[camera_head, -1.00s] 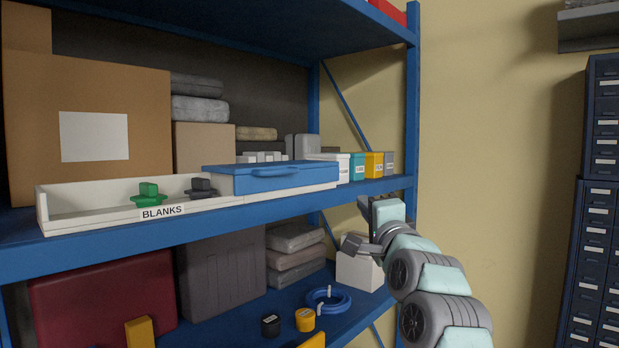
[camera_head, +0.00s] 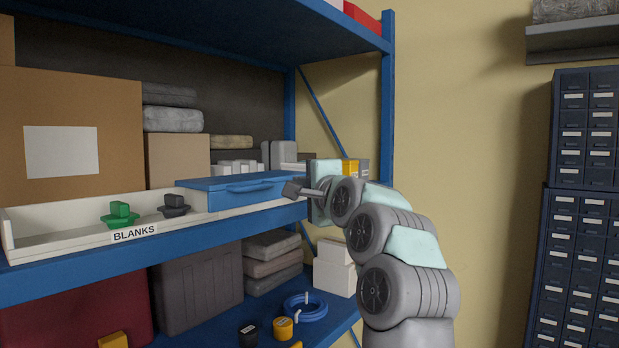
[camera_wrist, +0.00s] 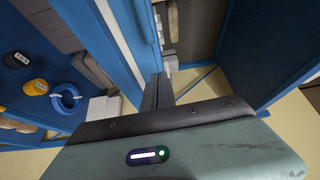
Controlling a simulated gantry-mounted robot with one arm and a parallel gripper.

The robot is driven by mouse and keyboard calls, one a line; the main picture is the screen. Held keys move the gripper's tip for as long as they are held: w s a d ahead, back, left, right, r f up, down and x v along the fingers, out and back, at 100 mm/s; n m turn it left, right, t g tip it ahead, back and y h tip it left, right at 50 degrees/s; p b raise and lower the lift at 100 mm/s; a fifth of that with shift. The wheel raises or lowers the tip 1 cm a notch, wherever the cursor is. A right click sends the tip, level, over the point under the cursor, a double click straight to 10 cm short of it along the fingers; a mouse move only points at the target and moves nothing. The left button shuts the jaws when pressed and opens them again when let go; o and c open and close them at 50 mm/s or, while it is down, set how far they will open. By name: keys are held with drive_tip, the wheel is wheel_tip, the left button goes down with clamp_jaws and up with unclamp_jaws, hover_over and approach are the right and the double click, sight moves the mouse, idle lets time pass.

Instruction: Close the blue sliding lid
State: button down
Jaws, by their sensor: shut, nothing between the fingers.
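The blue sliding lid (camera_head: 215,196), with a handle on its front, covers the right part of a long white tray (camera_head: 60,241) labelled BLANKS. The left part of the tray is uncovered. A green knobbed piece (camera_head: 120,213) and a dark one (camera_head: 174,205) sit in it. My gripper (camera_head: 290,188) is shut and empty at the right end of the lid, at about lid height. I cannot tell whether it touches the lid. Its shut fingers also show in the wrist view (camera_wrist: 157,92).
The tray stands on a blue shelf (camera_head: 60,280). A blue shelf post (camera_head: 387,120) rises behind my arm. A blue cable coil (camera_head: 305,307) lies on the lower shelf.

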sight(258, 188)
drive_tip(key=shift+s+a+p, duration=0.3)
drive_tip(key=shift+a+p, duration=0.35)
drive_tip(key=shift+a, duration=0.25)
drive_tip(key=shift+s+a+p, duration=0.25)
drive_tip(key=shift+a+p, duration=0.35)
drive_tip(key=shift+a, duration=0.3)
